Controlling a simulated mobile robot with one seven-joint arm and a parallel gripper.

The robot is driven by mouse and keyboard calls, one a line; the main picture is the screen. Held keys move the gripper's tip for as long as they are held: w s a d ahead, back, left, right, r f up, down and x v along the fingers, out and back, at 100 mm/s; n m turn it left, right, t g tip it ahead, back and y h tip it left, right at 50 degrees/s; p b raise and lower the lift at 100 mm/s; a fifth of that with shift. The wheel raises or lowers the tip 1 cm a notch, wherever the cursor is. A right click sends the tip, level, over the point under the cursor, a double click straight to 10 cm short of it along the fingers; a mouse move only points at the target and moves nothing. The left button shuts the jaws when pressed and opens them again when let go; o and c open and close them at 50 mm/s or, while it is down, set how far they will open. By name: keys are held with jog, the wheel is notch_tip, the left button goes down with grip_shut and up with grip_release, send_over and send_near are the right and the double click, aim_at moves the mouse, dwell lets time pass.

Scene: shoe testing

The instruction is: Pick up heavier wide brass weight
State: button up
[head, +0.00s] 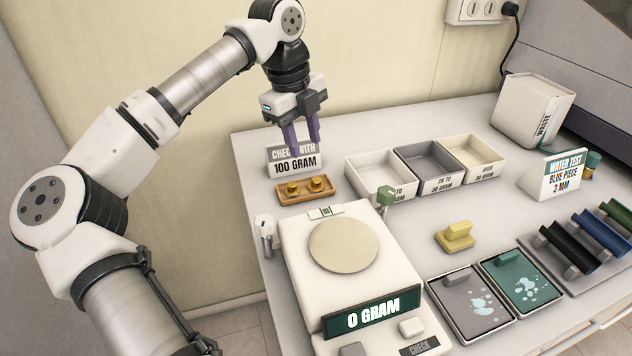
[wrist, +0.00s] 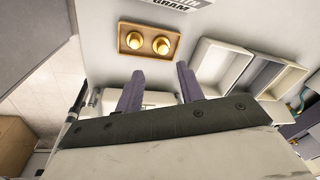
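Two brass weights stand side by side in a small wooden tray (head: 284,200), in front of the "100 GRAM" sign. In the head view they are the left brass weight (head: 292,188) and the right brass weight (head: 317,183). The wrist view shows both weights, (wrist: 134,40) and (wrist: 161,45), from above in the tray (wrist: 147,29). They look close in size, so I cannot tell surely which is wider. My gripper (head: 302,143) is open and empty, with purple fingers pointing down, above and behind the tray near the sign. Its fingers (wrist: 157,76) are apart from the weights.
A scale (head: 295,245) reading "0 GRAM" stands in front of the tray. The "100 GRAM" sign (head: 296,168) is behind it. Open sorting bins, white (head: 365,168), grey and cream, stand to the right. A yellow piece (head: 455,236) lies right of the scale.

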aim_at(314, 180)
jog(key=f, duration=0.3)
jog(key=d+f+p, duration=0.1)
jog(key=f, duration=0.2)
jog(key=f+p, duration=0.1)
jog(key=f, duration=0.2)
jog(key=shift+d+f, duration=0.2)
jog(key=shift+d, duration=0.2)
jog(key=c, duration=0.8)
